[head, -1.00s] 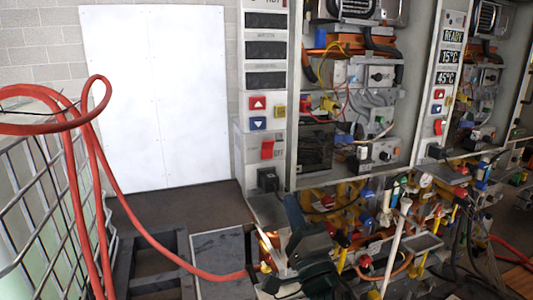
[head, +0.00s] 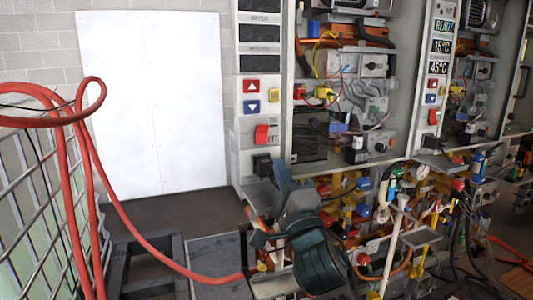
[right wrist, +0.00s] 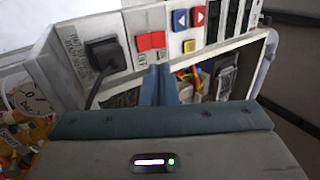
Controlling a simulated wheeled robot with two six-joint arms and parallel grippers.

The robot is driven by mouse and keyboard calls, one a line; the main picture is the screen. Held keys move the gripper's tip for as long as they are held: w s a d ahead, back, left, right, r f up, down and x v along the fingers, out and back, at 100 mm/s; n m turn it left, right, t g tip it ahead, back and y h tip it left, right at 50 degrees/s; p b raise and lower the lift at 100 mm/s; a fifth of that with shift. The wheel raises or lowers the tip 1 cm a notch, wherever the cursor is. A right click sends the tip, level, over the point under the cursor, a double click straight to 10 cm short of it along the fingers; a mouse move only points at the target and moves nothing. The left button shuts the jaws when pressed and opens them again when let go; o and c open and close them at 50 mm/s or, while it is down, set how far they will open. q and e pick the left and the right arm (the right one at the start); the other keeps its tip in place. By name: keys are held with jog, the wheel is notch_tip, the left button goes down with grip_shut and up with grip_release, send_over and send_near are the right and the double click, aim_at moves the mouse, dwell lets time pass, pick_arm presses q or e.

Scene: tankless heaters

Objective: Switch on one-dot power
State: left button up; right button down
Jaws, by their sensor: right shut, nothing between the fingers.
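A red rocker switch (head: 261,134) sits low on the white control panel of the nearer heater, just above a black plug. The panel's displays (head: 261,33) are dark. My right gripper (head: 280,172) is shut and empty, with its tips below and slightly right of the switch. In the right wrist view the shut fingers (right wrist: 158,72) point at the red switch (right wrist: 151,41), with the tips close under its lower edge. I cannot tell whether they touch. The dot marking cannot be made out. My left gripper is not in view.
Red up (head: 251,86), blue down (head: 251,107) and yellow (head: 273,95) buttons lie above the switch. The black plug (head: 262,164) is close by the fingers. A second panel (head: 441,47) at right is lit. Pipes and valves crowd below; a red hose (head: 130,215) hangs left.

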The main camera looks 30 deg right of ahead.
aim_at(262, 129)
jog(key=shift+w+r+b, duration=0.35)
jog(key=shift+r+b, duration=0.15)
jog(key=shift+b, duration=0.25)
jog(key=p+x, duration=0.4)
jog(key=x, duration=0.3)
jog(key=shift+w+r+p, duration=0.1)
jog(key=shift+p, duration=0.2)
jog(key=shift+w+d+r+p, duration=0.2)
jog(key=shift+w+p, duration=0.1)
jog(key=shift+w, duration=0.3)
jog(key=shift+w+r+p, duration=0.15)
jog(key=shift+r+p, duration=0.25)
jog(key=shift+p, duration=0.2)
jog(key=shift+f+g+y, duration=0.15)
jog(key=shift+g+y, duration=0.15)
jog(key=shift+w, duration=0.1)
jog(key=shift+f, duration=0.1)
